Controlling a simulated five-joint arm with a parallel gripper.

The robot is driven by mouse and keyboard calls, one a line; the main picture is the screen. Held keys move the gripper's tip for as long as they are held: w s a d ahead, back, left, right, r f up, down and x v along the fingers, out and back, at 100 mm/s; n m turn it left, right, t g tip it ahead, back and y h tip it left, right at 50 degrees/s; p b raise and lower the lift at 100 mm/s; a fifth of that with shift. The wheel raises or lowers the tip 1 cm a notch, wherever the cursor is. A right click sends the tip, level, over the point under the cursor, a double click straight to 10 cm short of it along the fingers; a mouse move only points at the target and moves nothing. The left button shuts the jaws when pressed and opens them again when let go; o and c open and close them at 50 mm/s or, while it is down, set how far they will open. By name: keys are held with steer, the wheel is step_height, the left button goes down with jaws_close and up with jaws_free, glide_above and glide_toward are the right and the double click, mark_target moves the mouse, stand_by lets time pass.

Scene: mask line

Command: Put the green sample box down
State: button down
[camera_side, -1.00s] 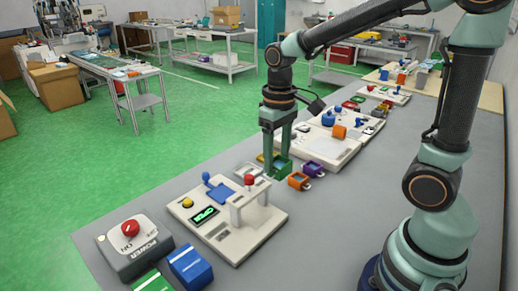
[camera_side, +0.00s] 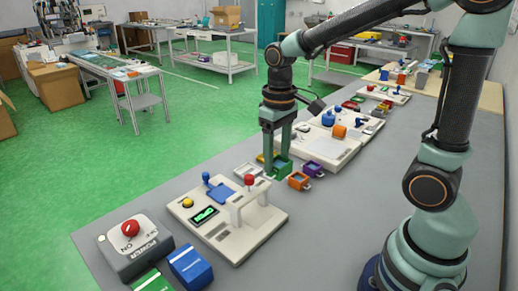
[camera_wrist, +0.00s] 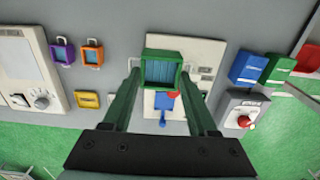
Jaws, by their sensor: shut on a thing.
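The green sample box (camera_side: 284,170) is an open-topped box with a blue-grey inside, between the fingertips of my gripper (camera_side: 278,160). In the wrist view the box (camera_wrist: 161,53) sits upright and level between the two green fingers of my gripper (camera_wrist: 160,75), which are shut on its sides.
A purple box (camera_side: 313,169) and an orange box (camera_side: 299,181) stand to the right of the green one; a yellow box (camera_wrist: 88,99) lies near. The white station (camera_side: 237,240) with blue and red levers is in front.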

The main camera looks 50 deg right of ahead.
steer(key=shift+d, duration=0.1)
steer(key=w+d+r+m, duration=0.15)
steer(key=d+m, duration=0.25)
steer(key=d, duration=0.4)
steer(key=r+m, duration=0.2)
steer(key=m, duration=1.2)
glide_above(360, 169)
step_height(360, 169, down, 20)
steer(key=shift+d+r, duration=0.1)
steer(key=shift+f, duration=0.2)
steer(key=shift+c, duration=0.9)
jaws_free()
